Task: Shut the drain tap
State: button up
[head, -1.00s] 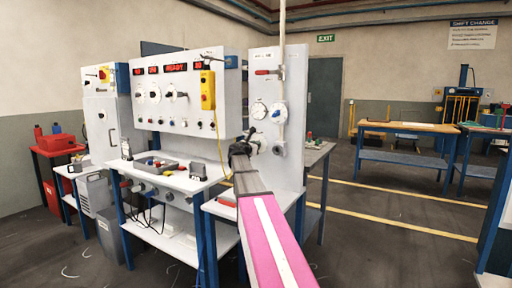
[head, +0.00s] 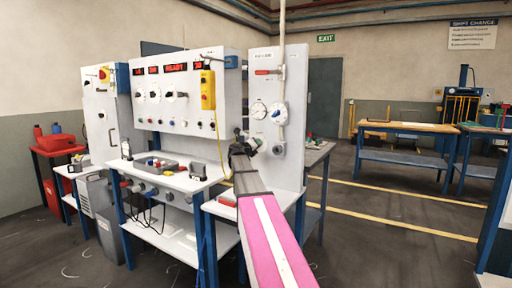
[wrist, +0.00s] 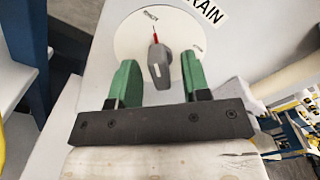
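The drain tap (wrist: 160,64) is a grey lever knob with a red pointer mark on a round white dial, under a label ending in "RAIN", in the wrist view. Its red mark points up, slightly left, towards small lettering on the dial's rim. My gripper (wrist: 158,75) is open, with one green finger on each side of the knob and a visible gap to both. I cannot tell how deep the fingertips reach. In the head view my gripper (head: 243,142) is at the lower part of the white upright panel (head: 290,75), and the arm hides part of that area.
Two other dials (head: 258,110) (head: 278,114) and a red-handled valve (head: 266,72) are on the same panel above my gripper. A control cabinet (head: 185,92) with a yellow pendant (head: 207,90) stands at left.

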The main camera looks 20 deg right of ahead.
jog(key=v, duration=0.7)
dwell(0.4)
jog(key=shift+c, duration=0.4)
dwell(0.8)
